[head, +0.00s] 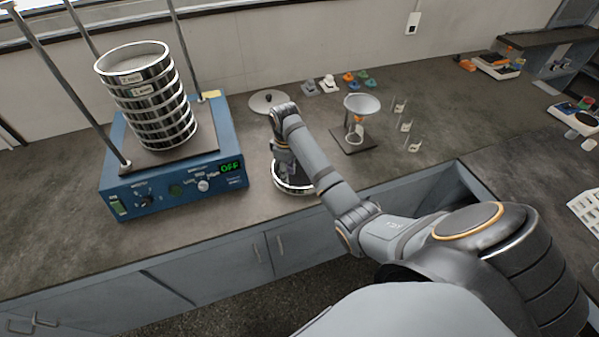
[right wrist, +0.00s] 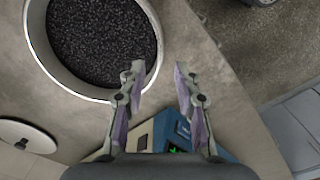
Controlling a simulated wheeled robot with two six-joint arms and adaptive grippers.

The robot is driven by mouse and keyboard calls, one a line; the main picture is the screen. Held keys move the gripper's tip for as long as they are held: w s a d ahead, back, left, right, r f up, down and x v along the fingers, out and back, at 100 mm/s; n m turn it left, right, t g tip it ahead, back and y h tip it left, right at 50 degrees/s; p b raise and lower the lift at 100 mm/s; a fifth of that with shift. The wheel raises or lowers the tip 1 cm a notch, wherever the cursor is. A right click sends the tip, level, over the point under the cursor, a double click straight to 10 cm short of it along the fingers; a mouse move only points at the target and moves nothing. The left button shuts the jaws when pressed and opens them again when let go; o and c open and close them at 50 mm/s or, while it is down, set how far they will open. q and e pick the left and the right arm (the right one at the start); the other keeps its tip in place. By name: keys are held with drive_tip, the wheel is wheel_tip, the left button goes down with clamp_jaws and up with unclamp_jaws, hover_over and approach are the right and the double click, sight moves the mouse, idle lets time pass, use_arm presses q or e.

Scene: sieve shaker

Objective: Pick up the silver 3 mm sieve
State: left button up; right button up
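A stack of silver sieves (head: 152,98) with small labels, too small to read, stands on the blue shaker at left in the head view. A separate round silver vessel (head: 293,188) sits on the bench right of the shaker, partly hidden by my right arm. The right wrist view shows its pale rim (right wrist: 36,45) and dark granules (right wrist: 100,40) inside. I cannot tell which sieve is the 3 mm one. My right gripper (right wrist: 159,70) is open and empty. Its fingertips are by the vessel's rim, one overlapping it in the picture; contact is unclear. My left gripper is not in view.
The blue shaker (head: 178,193) reads OFF and has upright metal rods around the stack. A round lid with a dark knob (head: 262,102), a funnel on a stand (head: 362,105) and several small items lie behind and right of my arm. The bench's front edge is close.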

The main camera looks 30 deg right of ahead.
sight(288, 186)
wheel_tip(288, 186, down, 8)
drive_tip(key=shift+f+p, duration=0.1)
drive_tip(key=shift+p, duration=0.5)
clamp_jaws()
